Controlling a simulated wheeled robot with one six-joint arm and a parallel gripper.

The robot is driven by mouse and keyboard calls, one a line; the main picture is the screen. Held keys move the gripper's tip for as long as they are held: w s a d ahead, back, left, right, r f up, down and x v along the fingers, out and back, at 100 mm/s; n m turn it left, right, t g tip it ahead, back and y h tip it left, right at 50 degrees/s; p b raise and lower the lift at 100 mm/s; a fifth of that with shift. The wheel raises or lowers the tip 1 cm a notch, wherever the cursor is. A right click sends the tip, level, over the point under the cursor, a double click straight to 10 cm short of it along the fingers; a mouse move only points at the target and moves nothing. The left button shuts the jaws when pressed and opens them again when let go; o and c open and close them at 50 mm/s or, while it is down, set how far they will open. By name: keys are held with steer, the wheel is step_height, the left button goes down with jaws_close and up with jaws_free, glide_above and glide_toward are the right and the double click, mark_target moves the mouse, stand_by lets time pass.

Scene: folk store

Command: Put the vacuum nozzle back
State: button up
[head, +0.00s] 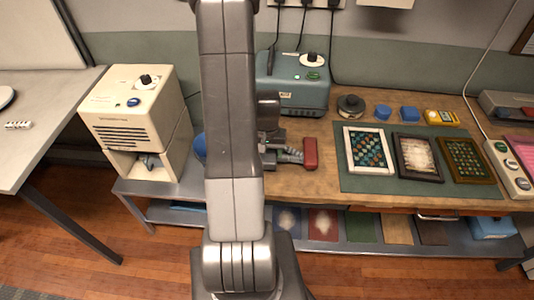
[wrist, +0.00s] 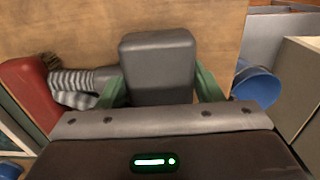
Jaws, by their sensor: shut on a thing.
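The vacuum nozzle, with a red head (head: 310,153) and a grey ribbed neck, lies low over the wooden worktop. In the wrist view its red head (wrist: 24,88) is at the left, its striped neck (wrist: 80,84) runs right, and a grey block (wrist: 158,62) stands between the green fingers. My gripper (wrist: 160,88) is shut on this grey block. In the head view my gripper (head: 268,148) is partly hidden by my arm. I cannot tell whether the nozzle touches the worktop.
A cream box (head: 128,105) with an open bay stands left. A blue cup (wrist: 256,84) is near my gripper's right in the wrist view. A teal machine (head: 290,88) is behind. Framed trays lie on a green mat (head: 370,185) to the right.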

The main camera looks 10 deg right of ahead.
steer(key=shift+f, duration=0.1)
steer(key=o, duration=1)
steer(key=shift+c, duration=0.2)
step_height(320, 180, up, 12)
